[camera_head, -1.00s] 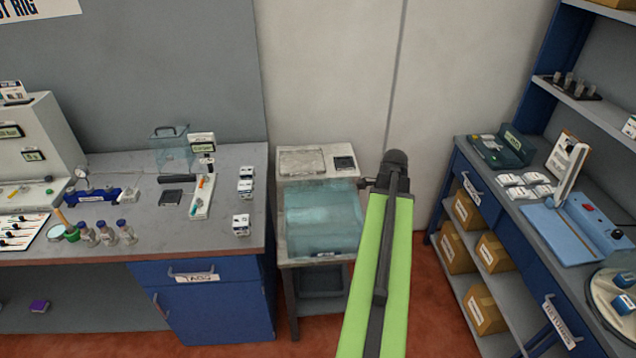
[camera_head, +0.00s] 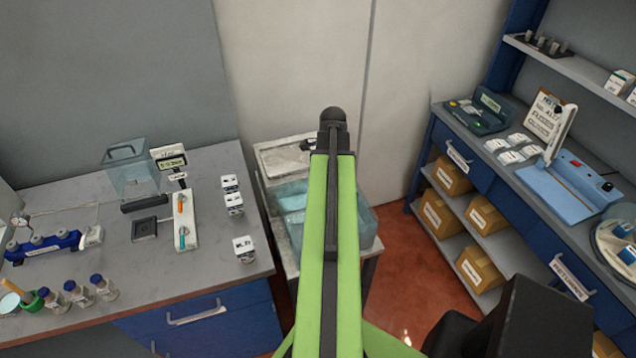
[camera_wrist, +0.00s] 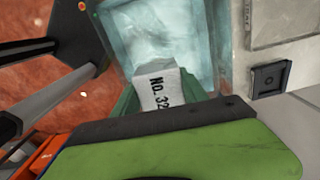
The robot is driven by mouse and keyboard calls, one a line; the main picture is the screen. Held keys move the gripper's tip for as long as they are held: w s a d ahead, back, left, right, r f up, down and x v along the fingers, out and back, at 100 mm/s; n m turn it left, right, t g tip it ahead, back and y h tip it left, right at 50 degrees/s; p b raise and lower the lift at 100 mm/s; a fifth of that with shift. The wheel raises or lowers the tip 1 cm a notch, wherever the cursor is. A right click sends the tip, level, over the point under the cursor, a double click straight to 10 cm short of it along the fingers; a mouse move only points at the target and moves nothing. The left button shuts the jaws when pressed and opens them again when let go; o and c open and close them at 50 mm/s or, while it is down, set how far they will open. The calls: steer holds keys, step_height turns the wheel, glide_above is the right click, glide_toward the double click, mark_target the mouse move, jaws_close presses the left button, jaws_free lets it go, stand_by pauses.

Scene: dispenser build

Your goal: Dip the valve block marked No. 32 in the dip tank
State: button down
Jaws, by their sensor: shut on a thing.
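The valve block (camera_wrist: 160,90), pale with "No. 32" in black on its face, shows in the wrist view. My gripper (camera_wrist: 163,104) is shut on it, with a green jaw on each side. The dip tank (camera_wrist: 165,35), a translucent teal basin, lies just beyond the block in the wrist view. The block overlaps the tank's near part there; I cannot tell its height or whether it touches the liquid. In the head view the tank (camera_head: 366,222) stands on a pale stand, partly covered by my green arm. My gripper and the block are hidden there.
A small dark square recess (camera_wrist: 269,79) sits on the stand beside the tank. The left bench (camera_head: 215,265) holds several white cubes, bottles and a clear box (camera_head: 130,170). A blue shelf unit (camera_head: 470,170) with cartons stands right. Red floor is open between them.

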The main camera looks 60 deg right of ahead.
steer(key=shift+w+f+m+b, duration=0.25)
steer(key=shift+f+m+b, duration=0.3)
steer(key=shift+m, duration=0.05)
steer(key=shift+w+f+m+b, duration=0.2)
steer(key=shift+f+m+b, duration=0.3)
steer(key=shift+f+m, duration=0.1)
steer(key=shift+w+f+m+b, duration=0.1)
steer(key=shift+f+m+b, duration=0.25)
steer(key=shift+m, duration=1.05)
step_height(320, 180, down, 19)
steer(key=b, duration=1.9)
steer(key=shift+w+r, duration=0.1)
steer(key=shift+f+b, duration=0.5)
steer(key=c, duration=0.5)
jaws_free()
